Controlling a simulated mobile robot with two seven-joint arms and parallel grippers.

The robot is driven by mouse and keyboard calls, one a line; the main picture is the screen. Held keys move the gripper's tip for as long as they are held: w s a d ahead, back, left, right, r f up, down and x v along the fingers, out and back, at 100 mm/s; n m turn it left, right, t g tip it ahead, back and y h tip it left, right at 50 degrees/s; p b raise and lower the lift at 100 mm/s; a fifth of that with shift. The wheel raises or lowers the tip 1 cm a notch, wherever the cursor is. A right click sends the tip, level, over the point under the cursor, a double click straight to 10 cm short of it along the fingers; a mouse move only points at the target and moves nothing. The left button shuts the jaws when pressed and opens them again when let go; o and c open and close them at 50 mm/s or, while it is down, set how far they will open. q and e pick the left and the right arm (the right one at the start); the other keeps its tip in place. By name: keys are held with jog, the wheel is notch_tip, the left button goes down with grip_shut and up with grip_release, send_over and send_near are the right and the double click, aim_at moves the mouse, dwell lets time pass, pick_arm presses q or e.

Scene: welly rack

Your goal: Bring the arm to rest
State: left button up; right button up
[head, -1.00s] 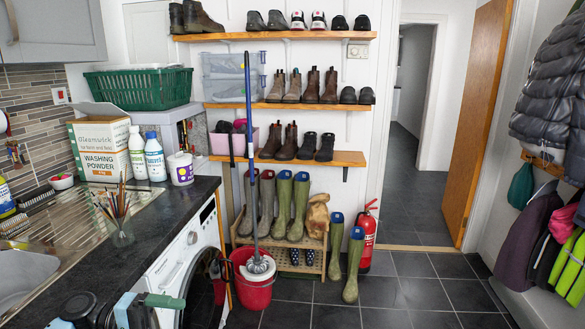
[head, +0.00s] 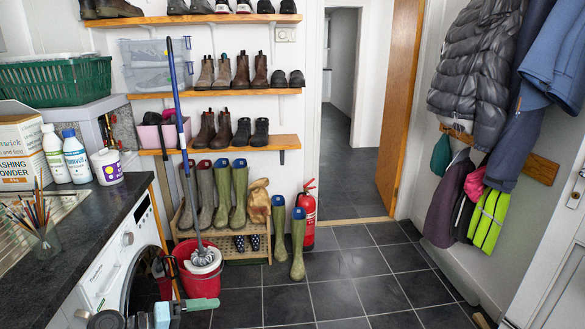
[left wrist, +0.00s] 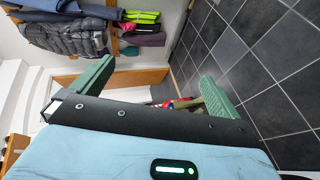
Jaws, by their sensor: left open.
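My left gripper (head: 192,286) is low in the head view, in front of the washing machine and close to the red bucket. In the left wrist view its two green fingers (left wrist: 158,72) stand wide apart with nothing between them. My right gripper is in neither view. The welly rack (head: 240,252) holds several grey and green wellies (head: 222,192) upright by the wall.
A red bucket with a mop (head: 198,278) stands by the washing machine (head: 128,250). The worktop (head: 95,215) is at left. A red fire extinguisher (head: 304,215) stands by the open doorway. Coats (head: 480,80) hang at right. The tiled floor (head: 350,285) is clear in the middle.

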pick_arm(q)
jog(key=w+a+f+m+t+y, duration=0.2)
jog(key=w+a+f+t+y, duration=0.25)
jog(key=w+a+y, duration=0.4)
jog(key=w+a+r+m+t+y, duration=0.2)
jog(key=a+r+m+t+y, duration=0.3)
jog(key=a, duration=0.5)
jog(key=s+d+f+g+h, duration=0.1)
jog(key=s+d+f+g, duration=0.1)
jog(key=s+d+f, duration=0.5)
jog(key=s+d+f+g, duration=0.25)
jog(key=s+f, duration=0.55)
jog(key=s, duration=0.4)
jog(key=s+d+f+g, duration=0.1)
jog(key=s+d, duration=0.2)
jog(key=s, duration=0.6)
jog(key=s+d+f+g+h, duration=0.1)
jog(key=s+d+f, duration=0.1)
jog(key=s, duration=0.7)
jog(key=s+d+f+n, duration=0.1)
jog(key=s+d, duration=0.3)
jog(key=s, duration=0.5)
jog(key=shift+d+f+g+h, duration=0.25)
jog(key=shift+f+g+h, duration=0.1)
jog(key=shift+g, duration=0.05)
